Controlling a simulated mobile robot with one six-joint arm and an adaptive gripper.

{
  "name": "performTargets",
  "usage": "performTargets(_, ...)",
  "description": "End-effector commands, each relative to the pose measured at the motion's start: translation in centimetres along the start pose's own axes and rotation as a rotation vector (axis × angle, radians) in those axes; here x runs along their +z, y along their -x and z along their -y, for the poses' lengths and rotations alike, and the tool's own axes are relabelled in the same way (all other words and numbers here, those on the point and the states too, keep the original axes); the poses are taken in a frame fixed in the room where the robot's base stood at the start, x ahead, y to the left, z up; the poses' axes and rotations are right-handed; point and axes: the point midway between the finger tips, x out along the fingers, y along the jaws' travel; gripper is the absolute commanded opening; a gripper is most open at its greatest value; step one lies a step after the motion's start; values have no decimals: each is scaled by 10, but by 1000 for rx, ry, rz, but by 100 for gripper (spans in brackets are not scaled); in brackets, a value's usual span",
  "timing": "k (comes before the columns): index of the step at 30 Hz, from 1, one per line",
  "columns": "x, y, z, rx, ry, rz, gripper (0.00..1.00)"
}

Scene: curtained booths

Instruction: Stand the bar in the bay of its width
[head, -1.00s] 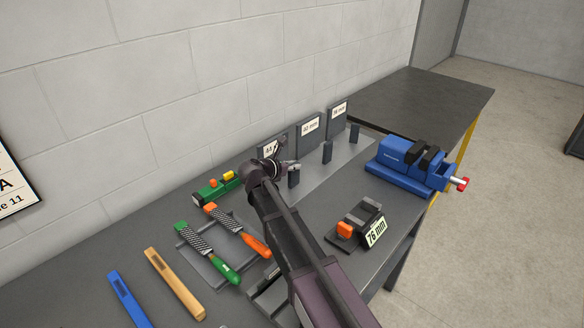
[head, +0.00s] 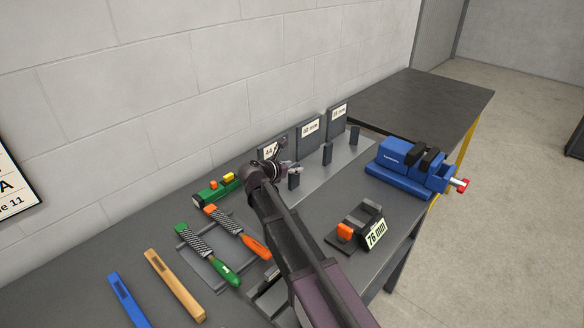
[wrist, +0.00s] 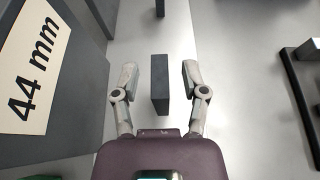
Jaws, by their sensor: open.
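The bays (head: 330,160) are a grey plate with three tall dark panels at the back and three short dark upright pieces in front. The nearest panel is marked 44 mm, also clear in the wrist view (wrist: 40,65); the other labels are small. My gripper (head: 284,165) is open just in front of the 44 mm panel. In the wrist view its fingers (wrist: 160,82) stand either side of a dark upright block (wrist: 160,85), with gaps on both sides. I cannot tell whether this block is the bar or a fixed post.
A dark stand (head: 345,243) with an orange piece and a 76 mm sign (head: 375,234) is right of my arm. A blue vise (head: 405,168) is at the far right.

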Motion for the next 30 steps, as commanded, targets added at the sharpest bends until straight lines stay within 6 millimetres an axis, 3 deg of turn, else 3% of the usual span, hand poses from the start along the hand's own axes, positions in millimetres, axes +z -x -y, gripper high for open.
performTargets(21,2,103,0,2,1,0,57)
performTargets(30,0,119,0,1,0,0,57)
